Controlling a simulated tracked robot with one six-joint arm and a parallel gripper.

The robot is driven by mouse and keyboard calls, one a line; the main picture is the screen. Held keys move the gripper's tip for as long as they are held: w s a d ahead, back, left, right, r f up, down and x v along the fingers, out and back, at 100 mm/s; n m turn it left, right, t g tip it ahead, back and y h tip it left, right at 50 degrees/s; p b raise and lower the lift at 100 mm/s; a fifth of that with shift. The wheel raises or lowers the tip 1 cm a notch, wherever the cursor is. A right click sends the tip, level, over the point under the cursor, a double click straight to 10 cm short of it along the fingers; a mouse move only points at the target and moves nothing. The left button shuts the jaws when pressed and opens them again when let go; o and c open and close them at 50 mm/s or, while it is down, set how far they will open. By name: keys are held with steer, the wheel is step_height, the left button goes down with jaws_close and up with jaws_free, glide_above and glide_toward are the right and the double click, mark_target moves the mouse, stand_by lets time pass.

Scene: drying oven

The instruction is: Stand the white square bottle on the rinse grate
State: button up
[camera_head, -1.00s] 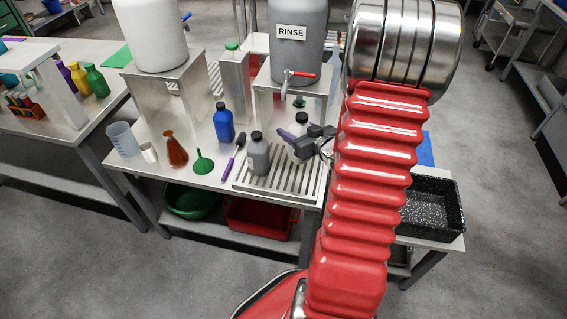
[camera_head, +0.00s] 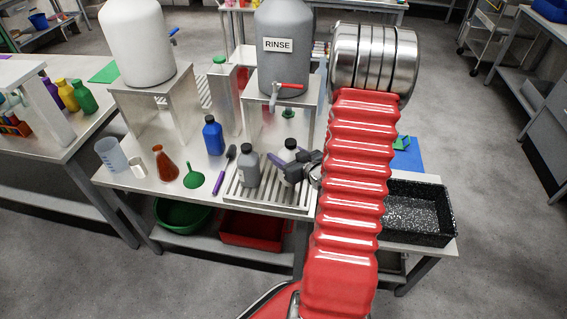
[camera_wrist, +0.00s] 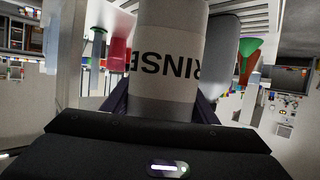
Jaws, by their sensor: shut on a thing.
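A grey bottle (camera_head: 248,171) stands on the grate just left of the held one. The grey RINSE tank (camera_head: 283,65) with its red tap (camera_head: 290,86) is behind. A blue bottle (camera_head: 213,137), green funnel (camera_head: 194,179) and purple brush (camera_head: 220,180) are left. A black tray (camera_head: 415,238) is right.

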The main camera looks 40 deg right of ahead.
steer(key=shift+f, duration=2.05)
steer(key=o, duration=1.5)
steer(key=shift+f, duration=0.1)
